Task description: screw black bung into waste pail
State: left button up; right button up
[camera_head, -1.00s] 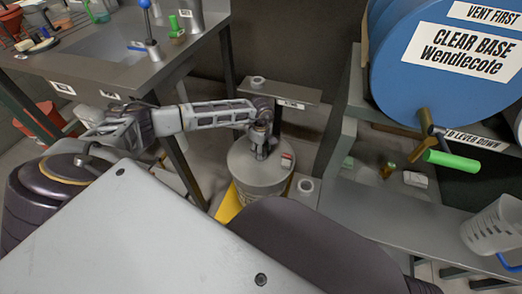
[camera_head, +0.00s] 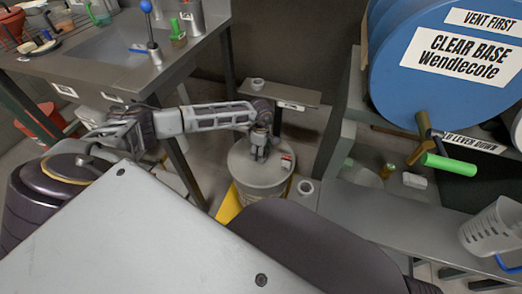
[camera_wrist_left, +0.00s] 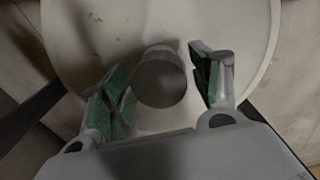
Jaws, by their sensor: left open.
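The waste pail (camera_head: 268,182) is a light grey drum with a flat lid, standing on a yellow base on the floor. My left gripper (camera_head: 259,157) is above the lid, pointing down. In the left wrist view the gripper (camera_wrist_left: 163,92) is open, its green-padded fingers on either side of a round, dark-faced piece (camera_wrist_left: 159,84) on the pail's lid (camera_wrist_left: 262,45). I see a gap on the right finger's side. I cannot tell whether this piece is the black bung or a dark opening in a raised neck. My right gripper is not in view.
A low grey shelf (camera_head: 288,97) with a small ring-shaped piece (camera_head: 257,84) stands behind the pail. The bench (camera_head: 110,62) is at left, the blue drum (camera_head: 455,100) and grey counter (camera_head: 400,222) at right.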

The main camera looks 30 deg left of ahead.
pick_arm(q)
jog(key=n+p, duration=0.2)
jog(key=n, duration=0.3)
jog(key=shift+n+p, duration=0.3)
jog(key=shift+n, duration=0.1)
jog(key=n+p, duration=0.2)
jog(key=n, duration=0.2)
jog(key=shift+s+r+n, duration=0.1)
jog(key=shift+n, duration=0.3)
jog(key=shift+n+p, duration=0.4)
jog(key=shift+n, duration=0.1)
jog(key=c, duration=1)
